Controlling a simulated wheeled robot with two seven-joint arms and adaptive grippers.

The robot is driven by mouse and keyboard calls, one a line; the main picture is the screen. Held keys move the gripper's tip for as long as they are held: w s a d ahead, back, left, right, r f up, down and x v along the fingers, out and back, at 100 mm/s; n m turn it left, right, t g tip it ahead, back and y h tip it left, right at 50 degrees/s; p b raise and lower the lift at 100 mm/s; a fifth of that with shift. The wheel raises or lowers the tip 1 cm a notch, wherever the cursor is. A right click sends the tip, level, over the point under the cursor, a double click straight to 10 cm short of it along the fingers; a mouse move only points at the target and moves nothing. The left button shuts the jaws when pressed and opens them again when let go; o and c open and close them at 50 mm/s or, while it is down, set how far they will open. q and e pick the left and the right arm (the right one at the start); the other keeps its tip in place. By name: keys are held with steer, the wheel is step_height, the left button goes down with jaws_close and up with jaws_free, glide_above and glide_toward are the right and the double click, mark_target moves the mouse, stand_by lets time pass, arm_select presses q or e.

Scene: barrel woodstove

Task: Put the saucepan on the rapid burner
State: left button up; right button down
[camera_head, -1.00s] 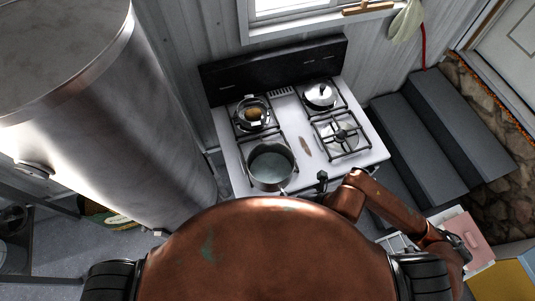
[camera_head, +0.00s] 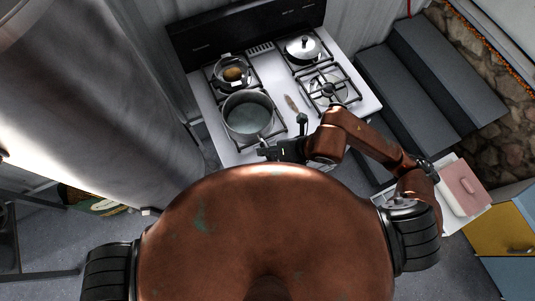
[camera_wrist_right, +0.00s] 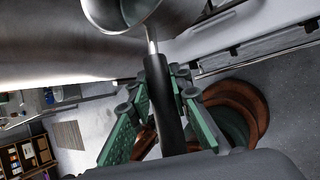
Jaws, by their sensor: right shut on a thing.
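The saucepan (camera_head: 248,115), a grey pot with an open top, sits at the front left of the white stove (camera_head: 226,156). Its dark handle (camera_wrist_right: 161,95) points toward me. My right gripper (camera_head: 268,152) is shut on this handle, with its green pads on either side of it in the right wrist view (camera_wrist_right: 165,112). A bare burner (camera_head: 328,90) with a black grate is at the front right of the stove. I cannot tell by any mark which burner is the rapid one. My left gripper is not in view.
A small pan with brown food (camera_head: 232,72) stands on the back left burner. A lidded pot (camera_head: 303,47) stands on the back right one. A brown spoon-like object (camera_head: 291,103) lies between the burners. A large metal cylinder (camera_head: 95,100) rises at left.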

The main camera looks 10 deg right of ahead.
mark_target(267, 135)
steer(key=w+f, duration=0.2)
steer(key=w, duration=0.1)
steer(key=w+f+p, duration=0.1)
steer(key=w+f, duration=0.1)
steer(key=w, duration=0.1)
steer(key=w+d+f+p, duration=0.1)
steer(key=w+f, duration=0.2)
steer(key=shift+w+d+f, duration=0.1)
steer(key=shift+w+f, duration=0.05)
steer(key=shift+f, duration=0.05)
steer(key=shift+f+p, duration=0.85)
steer(key=shift+f, duration=0.6)
steer(key=c, duration=2.2)
jaws_free()
steer(key=shift+f, duration=0.3)
steer(key=o, duration=0.4)
steer(key=shift+o, duration=0.2)
steer(key=shift+d+r, duration=0.1)
steer(key=b+v, duration=0.2)
steer(key=v, duration=1)
